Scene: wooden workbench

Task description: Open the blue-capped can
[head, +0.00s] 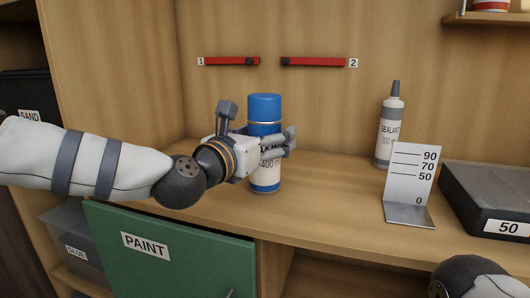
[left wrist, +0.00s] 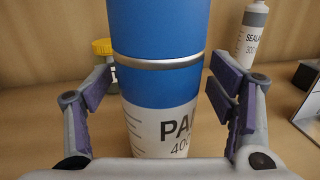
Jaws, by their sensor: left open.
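The can with the blue cap (head: 265,106) stands upright on the workbench. It has a white label reading PAINT in part and a blue band at its base. In the left wrist view the can (left wrist: 160,120) fills the middle, its cap top cut off by the frame. My left gripper (head: 259,127) is open, with one finger on each side of the can, below the cap. In the left wrist view a small gap shows between each finger of the left gripper (left wrist: 163,85) and the can. My right gripper is out of view.
A sealant bottle (head: 389,132) stands back right, with a white scale stand (head: 411,178) and a dark box marked 50 (head: 500,200) further right. A yellow-lidded jar (left wrist: 103,47) is behind the can. Two red bars (head: 230,61) (head: 315,62) are on the back wall.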

